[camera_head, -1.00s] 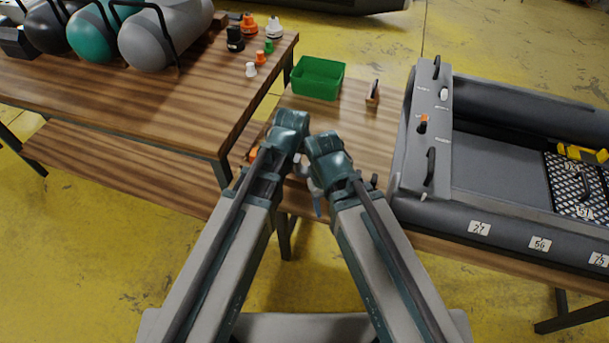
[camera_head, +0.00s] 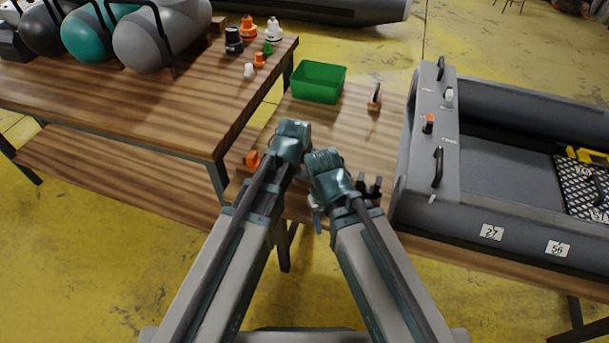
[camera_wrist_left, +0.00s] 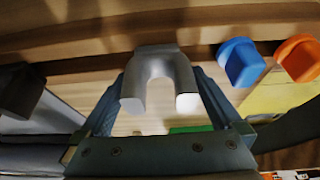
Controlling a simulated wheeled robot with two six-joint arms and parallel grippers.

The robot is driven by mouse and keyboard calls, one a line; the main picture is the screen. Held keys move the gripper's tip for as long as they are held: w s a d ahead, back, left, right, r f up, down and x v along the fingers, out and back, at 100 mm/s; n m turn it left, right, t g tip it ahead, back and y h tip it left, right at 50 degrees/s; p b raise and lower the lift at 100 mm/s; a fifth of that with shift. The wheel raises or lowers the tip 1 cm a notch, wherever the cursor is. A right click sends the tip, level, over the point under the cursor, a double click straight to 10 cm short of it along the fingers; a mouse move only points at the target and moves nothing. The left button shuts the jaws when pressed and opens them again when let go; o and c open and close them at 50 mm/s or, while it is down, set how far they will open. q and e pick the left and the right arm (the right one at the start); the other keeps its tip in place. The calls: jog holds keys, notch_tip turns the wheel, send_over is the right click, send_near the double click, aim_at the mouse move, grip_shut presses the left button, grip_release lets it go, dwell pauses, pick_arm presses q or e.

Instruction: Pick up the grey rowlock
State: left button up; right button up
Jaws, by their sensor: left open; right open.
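The grey rowlock (camera_wrist_left: 160,62) is a smooth U-shaped piece in the left wrist view, with its two prongs pointing down in the picture. It lies between the two fingers of my left gripper (camera_wrist_left: 162,88), which stand apart on either side of it. I cannot tell whether either finger touches it. In the head view my arms hide the rowlock and my left gripper.
A blue piece (camera_wrist_left: 241,62) and an orange piece (camera_wrist_left: 298,58) sit right of the rowlock; a dark block (camera_wrist_left: 20,92) is at the left. A green bin (camera_head: 319,82) and a brown-and-black piece (camera_head: 375,98) stand farther back. An inflatable boat (camera_head: 431,150) borders the right side.

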aim_at(306, 171)
pick_arm(q)
jog(key=c, duration=1.2)
jog(key=shift+c, duration=0.2)
jog(key=shift+r, duration=0.15)
notch_tip(306, 171, up, 11)
jog(key=p, duration=1.1)
